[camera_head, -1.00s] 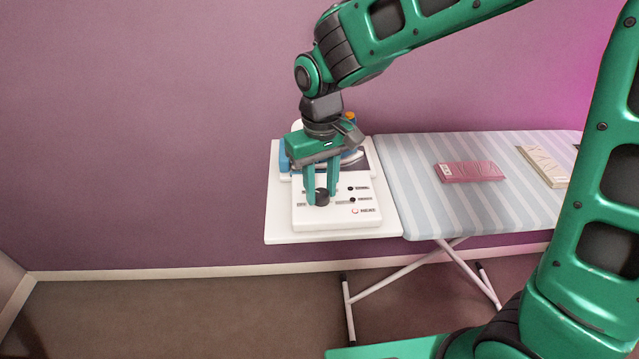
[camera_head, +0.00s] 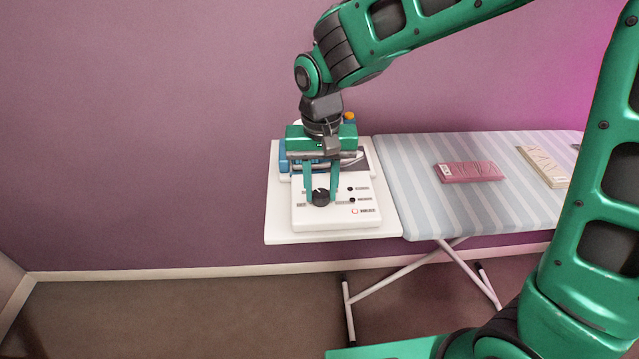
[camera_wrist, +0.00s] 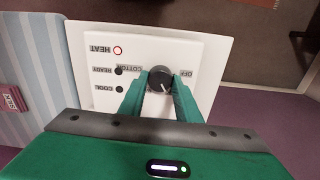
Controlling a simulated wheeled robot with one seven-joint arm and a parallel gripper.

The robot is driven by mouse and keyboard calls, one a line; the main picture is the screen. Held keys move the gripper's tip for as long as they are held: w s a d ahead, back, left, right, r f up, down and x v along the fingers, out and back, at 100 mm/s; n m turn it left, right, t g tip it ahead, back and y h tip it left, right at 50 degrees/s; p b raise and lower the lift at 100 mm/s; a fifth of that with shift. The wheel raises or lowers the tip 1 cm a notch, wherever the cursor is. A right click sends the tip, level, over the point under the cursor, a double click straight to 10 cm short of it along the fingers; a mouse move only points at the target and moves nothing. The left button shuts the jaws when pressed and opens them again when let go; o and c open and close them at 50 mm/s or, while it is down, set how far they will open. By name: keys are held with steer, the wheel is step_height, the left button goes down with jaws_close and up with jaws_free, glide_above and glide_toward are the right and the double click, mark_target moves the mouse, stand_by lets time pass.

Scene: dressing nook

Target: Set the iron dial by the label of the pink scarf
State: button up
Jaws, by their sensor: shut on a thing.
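The black dial (camera_head: 321,197) sits on the white iron station panel (camera_head: 338,216), and it also shows in the wrist view (camera_wrist: 160,79). In the wrist view its white pointer mark faces the gripper side, and the words COTTON and OFF stand either side of it. My gripper (camera_head: 320,201) points down with its green fingers shut on the dial. The iron behind my gripper is mostly hidden.
The striped ironing board (camera_head: 410,195) stretches right of the station. A folded cream cloth (camera_head: 545,165) lies right of the scarf. Indicators marked HEAT (camera_wrist: 117,50), READY and COOL are beside the dial. A purple wall stands close behind.

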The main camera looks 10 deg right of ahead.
mark_target(321, 192)
steer(key=shift+w, duration=0.1)
steer(key=o, duration=1.1)
steer(key=shift+c, duration=0.2)
step_height(321, 192, up, 11)
